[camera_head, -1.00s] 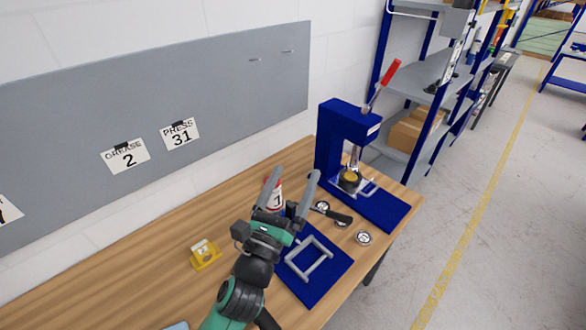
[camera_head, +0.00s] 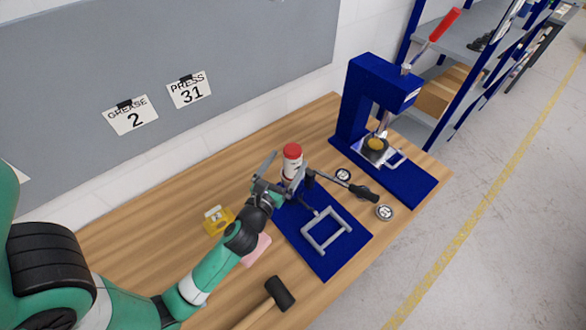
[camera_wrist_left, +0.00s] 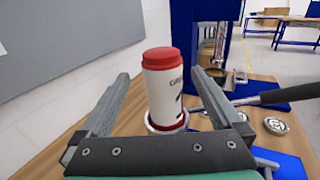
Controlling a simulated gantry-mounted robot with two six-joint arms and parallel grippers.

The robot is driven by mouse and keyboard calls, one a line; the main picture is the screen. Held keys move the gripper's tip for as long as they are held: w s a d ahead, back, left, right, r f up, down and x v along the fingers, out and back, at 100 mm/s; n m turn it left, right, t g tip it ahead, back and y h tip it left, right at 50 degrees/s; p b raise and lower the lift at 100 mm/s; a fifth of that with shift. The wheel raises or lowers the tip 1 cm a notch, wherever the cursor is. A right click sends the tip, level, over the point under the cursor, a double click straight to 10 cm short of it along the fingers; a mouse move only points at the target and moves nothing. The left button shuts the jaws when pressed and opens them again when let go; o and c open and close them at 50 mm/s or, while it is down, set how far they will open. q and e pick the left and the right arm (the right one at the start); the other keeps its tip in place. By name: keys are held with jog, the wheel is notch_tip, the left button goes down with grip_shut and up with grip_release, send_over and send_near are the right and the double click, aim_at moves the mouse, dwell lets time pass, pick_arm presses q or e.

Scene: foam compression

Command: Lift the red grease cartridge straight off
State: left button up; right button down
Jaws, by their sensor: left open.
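The red grease cartridge (camera_head: 292,170) is a white cylinder with a red cap and dark lettering. It stands upright near the back of the table, left of the press. In the left wrist view the cartridge (camera_wrist_left: 165,95) rises from a pale ring at its base. My left gripper (camera_head: 289,162) is open, with one finger on each side of the cartridge. In the left wrist view the open fingers (camera_wrist_left: 160,77) show gaps to it on both sides. My right gripper is not in view.
A blue press (camera_head: 370,85) with a red lever stands to the right. A blue plate (camera_head: 325,267) bears a grey frame. A black-handled tool (camera_head: 363,193) and round metal discs lie nearby. A yellow block (camera_head: 217,220), pink pad (camera_head: 256,250) and mallet (camera_head: 279,293) lie on the table.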

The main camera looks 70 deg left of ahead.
aim_at(297, 146)
pick_arm(q)
jog(key=x, duration=0.6)
jog(key=shift+w+a+r, duration=0.1)
jog(key=shift+w+r, duration=0.15)
jog(key=shift+w, duration=0.1)
grip_shut()
dwell(0.3)
